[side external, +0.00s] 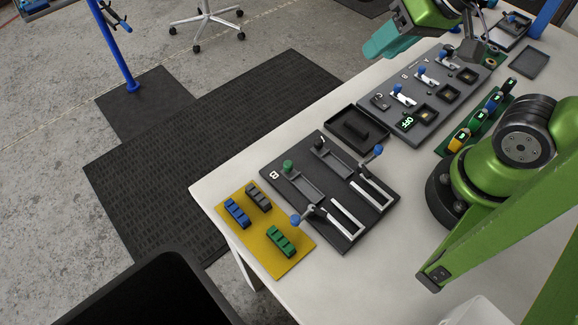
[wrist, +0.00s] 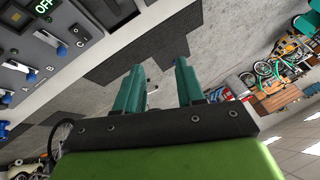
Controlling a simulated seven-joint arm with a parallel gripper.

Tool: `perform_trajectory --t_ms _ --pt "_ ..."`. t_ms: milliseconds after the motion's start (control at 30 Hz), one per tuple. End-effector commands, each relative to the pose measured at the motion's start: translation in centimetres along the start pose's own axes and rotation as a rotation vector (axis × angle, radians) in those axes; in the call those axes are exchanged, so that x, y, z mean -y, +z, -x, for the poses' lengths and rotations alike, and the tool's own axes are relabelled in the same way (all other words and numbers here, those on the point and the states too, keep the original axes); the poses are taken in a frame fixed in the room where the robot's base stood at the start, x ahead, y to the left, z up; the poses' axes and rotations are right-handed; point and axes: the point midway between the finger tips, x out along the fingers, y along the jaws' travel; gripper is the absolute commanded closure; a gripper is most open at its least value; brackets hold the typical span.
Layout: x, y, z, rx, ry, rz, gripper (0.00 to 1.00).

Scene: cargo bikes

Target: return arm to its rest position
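My gripper (side external: 388,40) is at the top of the side external view, raised near the far edge of the white table (side external: 222,190), with its teal fingers pointing left and down. In the wrist view, the two teal fingers of my gripper (wrist: 158,85) stand apart with nothing between them, and the grey floor shows through the gap. My gripper holds nothing and appears clear of the dark switch panel (side external: 440,112), which also shows at the left of the wrist view (wrist: 18,55).
A black tray (side external: 340,137), slider board B (side external: 335,235) and a yellow board (side external: 262,247) with coloured blocks lie toward the front. A green rack (side external: 474,135) stands between the switch panel and my base. Black mats (side external: 215,150) cover floor beyond the table.

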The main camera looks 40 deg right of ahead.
Motion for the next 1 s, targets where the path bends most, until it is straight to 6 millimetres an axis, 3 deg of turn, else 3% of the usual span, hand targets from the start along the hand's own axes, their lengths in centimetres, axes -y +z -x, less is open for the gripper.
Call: perform_trajectory --t_ms 200,1000 --pt "-1.5 -0.9 2.4 -0.114 -0.003 -0.063 0.62" --pt "-1.6 -1.1 2.4 -0.115 0.0 -0.063 0.62"
